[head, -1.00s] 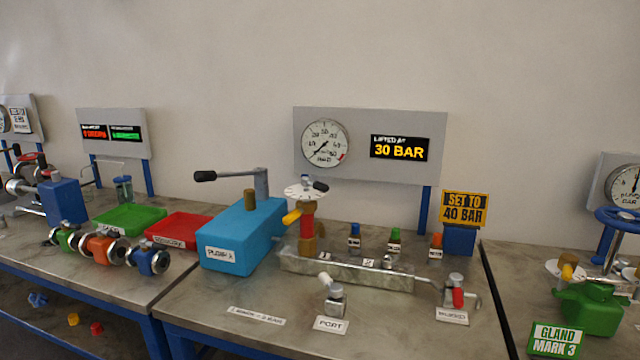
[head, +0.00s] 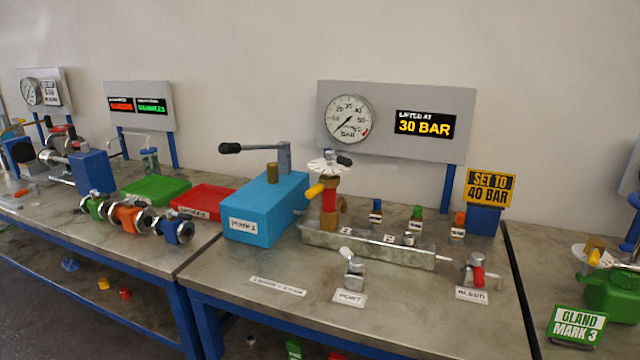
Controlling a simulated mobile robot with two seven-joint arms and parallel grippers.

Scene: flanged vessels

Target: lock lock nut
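No gripper is in the head view. A valve (head: 329,201) with a red body and brass-coloured parts stands upright at the left end of a grey metal manifold (head: 370,245). A white marked disc (head: 324,167) with a black knob (head: 344,161) sits on its top. A yellow handle (head: 315,190) sticks out to the left just below the disc. I cannot make out which part is the lock nut. A display (head: 425,124) reads 30 BAR, and a yellow sign (head: 490,188) reads SET TO 40 BAR. A round gauge (head: 349,119) hangs left of the display.
A blue pump box (head: 265,208) with a black-gripped lever stands left of the valve. A port fitting (head: 353,269) and a red-handled bleed valve (head: 477,272) stand in front of the manifold. Small coloured-top pieces (head: 417,218) stand behind it. The bench front (head: 400,325) is clear.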

